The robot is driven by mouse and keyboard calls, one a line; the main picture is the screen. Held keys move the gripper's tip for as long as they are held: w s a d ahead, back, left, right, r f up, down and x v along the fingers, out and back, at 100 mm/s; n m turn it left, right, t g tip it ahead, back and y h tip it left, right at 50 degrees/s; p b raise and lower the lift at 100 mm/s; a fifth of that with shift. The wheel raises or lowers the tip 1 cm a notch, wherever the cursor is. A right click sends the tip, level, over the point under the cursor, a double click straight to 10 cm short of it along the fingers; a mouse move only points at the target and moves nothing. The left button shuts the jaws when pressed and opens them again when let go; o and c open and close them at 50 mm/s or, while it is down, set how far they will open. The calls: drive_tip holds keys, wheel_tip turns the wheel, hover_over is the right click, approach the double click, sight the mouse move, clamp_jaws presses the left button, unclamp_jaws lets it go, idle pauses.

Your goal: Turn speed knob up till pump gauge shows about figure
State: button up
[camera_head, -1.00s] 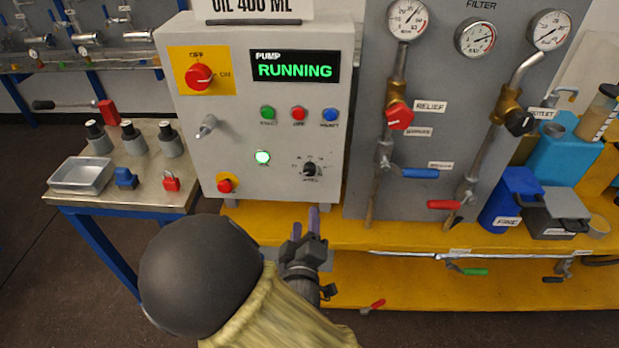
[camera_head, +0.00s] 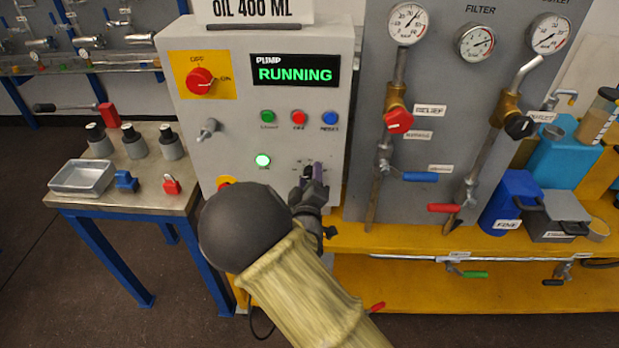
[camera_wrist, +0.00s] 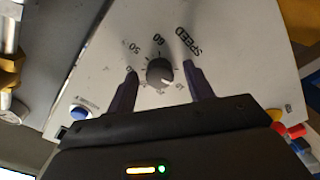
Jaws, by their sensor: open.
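The grey control box (camera_head: 215,150) carries a lit "PUMP RUNNING" display (camera_head: 296,70). In the wrist view the dark round speed knob (camera_wrist: 160,73) sits on a printed scale beside the word SPEED. My gripper (camera_wrist: 161,69) is open, with one purple finger on each side of the knob; I cannot tell whether they touch it. In the head view my gripper (camera_head: 313,173) covers the knob. Three dial gauges are on the grey panel: left (camera_head: 408,23), middle (camera_head: 475,42) and right (camera_head: 549,34). The left gauge's label is out of view, and its figures are too small to read.
A red switch (camera_head: 200,80) on a yellow plate and several buttons are on the box. A silver toggle (camera_head: 207,130) sticks out at its left. A side table (camera_head: 120,197) holds a tray and a red padlock (camera_head: 171,184). Valves stand right of my gripper.

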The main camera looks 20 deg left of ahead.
drive_tip(key=shift+w, duration=0.1)
drive_tip(key=c, duration=1)
drive_tip(key=shift+o, duration=0.2)
drive_tip(key=m+b, duration=0.2)
drive_tip(key=shift+f+m, duration=0.15)
drive_tip(key=shift+m, duration=0.25)
drive_tip(key=m+b, duration=0.4)
drive_tip(key=shift+f, duration=0.1)
drive_tip(key=m+b, duration=0.4)
drive_tip(key=b, duration=0.1)
drive_tip(key=shift+m, duration=0.3)
drive_tip(key=shift+a+m+b, duration=0.1)
drive_tip(key=shift+m+b, duration=0.85)
drive_tip(key=shift+m, duration=0.25)
